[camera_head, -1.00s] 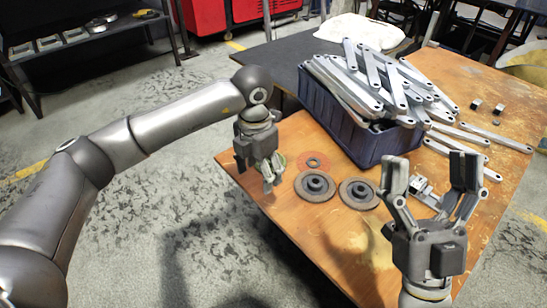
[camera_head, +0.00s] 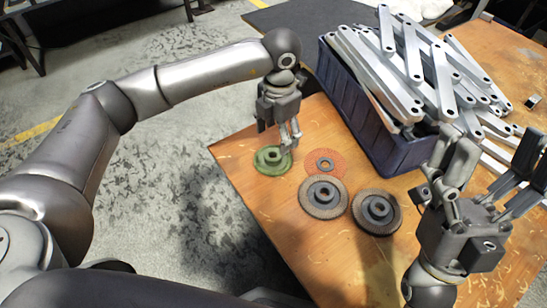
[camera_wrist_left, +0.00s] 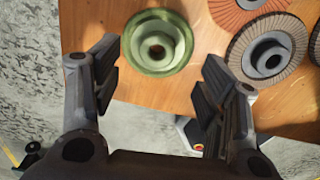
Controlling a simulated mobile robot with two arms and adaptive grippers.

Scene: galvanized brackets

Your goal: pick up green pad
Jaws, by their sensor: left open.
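The green pad (camera_head: 272,160) is a round disc with a raised hub and a hole in its middle. It lies flat on the wooden table near the left edge. In the left wrist view the green pad (camera_wrist_left: 157,43) sits ahead of the fingers, between their lines. My left gripper (camera_head: 289,138) hangs over the table just above and beside the pad, apart from it as far as I can tell. In the left wrist view my left gripper (camera_wrist_left: 160,85) is open and empty. My right gripper (camera_head: 497,165) is open, fingers up, at the right.
An orange disc (camera_head: 325,164) lies right of the pad. Two grey-brown discs (camera_head: 323,197) (camera_head: 377,211) lie nearer. A blue crate (camera_head: 365,118) heaped with metal brackets (camera_head: 410,75) stands behind. The wooden table (camera_head: 290,215) is bare at its front left.

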